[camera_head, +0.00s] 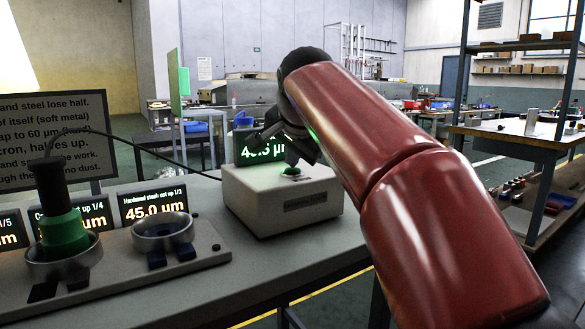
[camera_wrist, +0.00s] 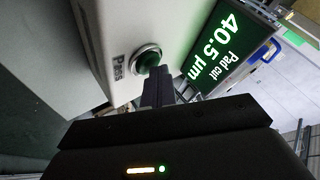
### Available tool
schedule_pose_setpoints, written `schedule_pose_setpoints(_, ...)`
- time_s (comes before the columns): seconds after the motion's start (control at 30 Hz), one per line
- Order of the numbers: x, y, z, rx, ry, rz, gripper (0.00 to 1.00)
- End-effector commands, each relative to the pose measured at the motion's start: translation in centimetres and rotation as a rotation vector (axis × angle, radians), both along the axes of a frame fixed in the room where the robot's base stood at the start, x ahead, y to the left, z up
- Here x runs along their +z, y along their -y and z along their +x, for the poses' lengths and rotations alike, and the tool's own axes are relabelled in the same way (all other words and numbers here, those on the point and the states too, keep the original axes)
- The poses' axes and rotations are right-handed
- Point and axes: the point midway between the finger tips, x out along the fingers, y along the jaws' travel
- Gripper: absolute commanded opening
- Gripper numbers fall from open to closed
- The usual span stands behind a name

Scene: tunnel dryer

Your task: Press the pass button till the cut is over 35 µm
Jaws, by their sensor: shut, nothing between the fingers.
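The green pass button (camera_head: 291,172) sits in a metal ring on top of a pale box (camera_head: 270,205). In the wrist view the button (camera_wrist: 147,61) has the word "Pass" beside it. The pad cut display (camera_wrist: 222,48) reads 40.5 µm in the wrist view; in the head view my arm partly covers this display (camera_head: 248,151). My gripper (camera_head: 293,162) is shut and empty, pointing down at the button. In the wrist view its fingertips (camera_wrist: 158,75) overlap the ring's edge beside the button. I cannot tell whether they touch it.
Left of the box, a grey tray (camera_head: 190,262) has an empty ring holder (camera_head: 163,232) and a green-and-black tool (camera_head: 62,225) in another holder. Small displays stand behind; one (camera_head: 153,203) reads 45.0 µm. A text board (camera_head: 55,140) stands further back. A shelved bench is at right.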

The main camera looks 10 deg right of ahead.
Motion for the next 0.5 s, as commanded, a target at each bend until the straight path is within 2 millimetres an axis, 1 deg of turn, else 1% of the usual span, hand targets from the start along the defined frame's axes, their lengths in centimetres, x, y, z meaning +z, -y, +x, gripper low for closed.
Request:
schedule_pose_setpoints(0.27,0.0,0.0,0.0,0.0,-0.003,0.0,0.0)
schedule_pose_setpoints(0.5,1.3,0.0,0.0,0.0,-0.003,0.0,0.0)
